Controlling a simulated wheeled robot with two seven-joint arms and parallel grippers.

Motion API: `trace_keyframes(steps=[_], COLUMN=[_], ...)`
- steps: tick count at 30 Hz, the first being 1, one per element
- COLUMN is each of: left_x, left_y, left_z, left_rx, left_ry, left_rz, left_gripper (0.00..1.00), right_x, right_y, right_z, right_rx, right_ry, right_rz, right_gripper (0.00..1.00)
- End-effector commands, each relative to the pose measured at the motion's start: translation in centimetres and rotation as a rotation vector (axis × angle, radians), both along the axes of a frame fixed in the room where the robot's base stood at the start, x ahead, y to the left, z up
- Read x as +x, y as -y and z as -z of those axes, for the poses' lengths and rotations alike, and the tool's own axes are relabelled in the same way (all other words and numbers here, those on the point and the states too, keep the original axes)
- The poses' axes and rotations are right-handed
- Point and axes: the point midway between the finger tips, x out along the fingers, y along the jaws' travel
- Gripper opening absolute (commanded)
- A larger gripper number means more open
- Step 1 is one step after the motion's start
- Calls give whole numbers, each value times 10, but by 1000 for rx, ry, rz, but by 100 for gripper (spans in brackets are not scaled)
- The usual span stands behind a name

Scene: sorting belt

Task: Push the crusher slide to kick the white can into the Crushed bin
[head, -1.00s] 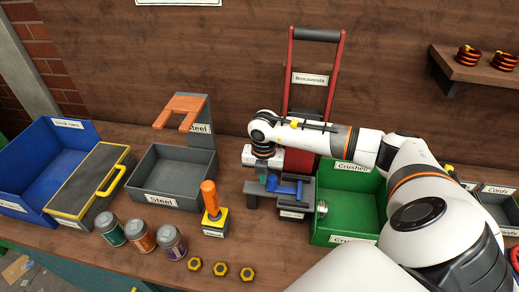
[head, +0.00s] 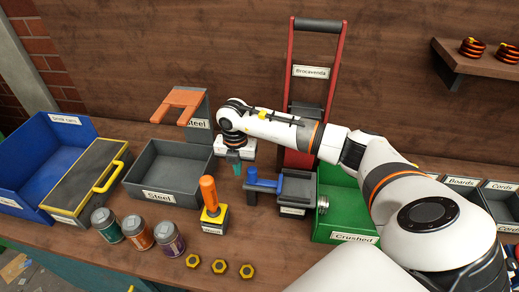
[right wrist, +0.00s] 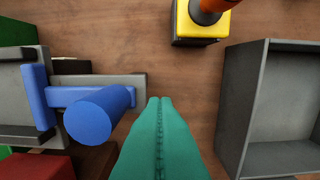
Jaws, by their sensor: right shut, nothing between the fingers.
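The blue crusher slide (head: 266,183) sits on the grey crusher (head: 298,190), its upright round knob at the left end. The slide also shows in the right wrist view (right wrist: 95,113). A small pale can (head: 323,204) is at the crusher's right end, beside the left wall of the green Crushed bin (head: 352,237). I cannot tell whether it touches the bin. My right gripper (head: 237,169) has teal fingers, shut and empty, just left of the knob and apart from it. The fingers show in the right wrist view (right wrist: 158,140). My right arm hides much of the bin. My left gripper is not in view.
The grey Steel bin (head: 160,197) is left of my right gripper. An orange-handled yellow block (head: 212,215) stands in front. Several cans (head: 137,229) and yellow nuts (head: 219,267) are nearer the front edge. A red hand truck (head: 294,160) stands behind the crusher.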

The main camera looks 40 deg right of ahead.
Motion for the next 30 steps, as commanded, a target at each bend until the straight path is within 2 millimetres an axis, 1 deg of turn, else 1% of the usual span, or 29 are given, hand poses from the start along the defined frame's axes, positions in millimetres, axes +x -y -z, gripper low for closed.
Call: trace_keyframes(steps=[1,6,21,24,30], left_x=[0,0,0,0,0], left_y=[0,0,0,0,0], left_z=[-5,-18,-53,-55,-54], left_rx=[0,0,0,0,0], left_ry=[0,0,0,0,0], left_rz=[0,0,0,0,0], left_gripper=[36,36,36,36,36], right_x=[0,0,0,0,0], right_y=[0,0,0,0,0], right_z=[-7,-25,-74,-78,-77], right_rx=[0,0,1,0,0], right_ry=[1,1,1,0,0], right_rz=[0,0,0,0,0], right_gripper=[0,0,0,0,0])
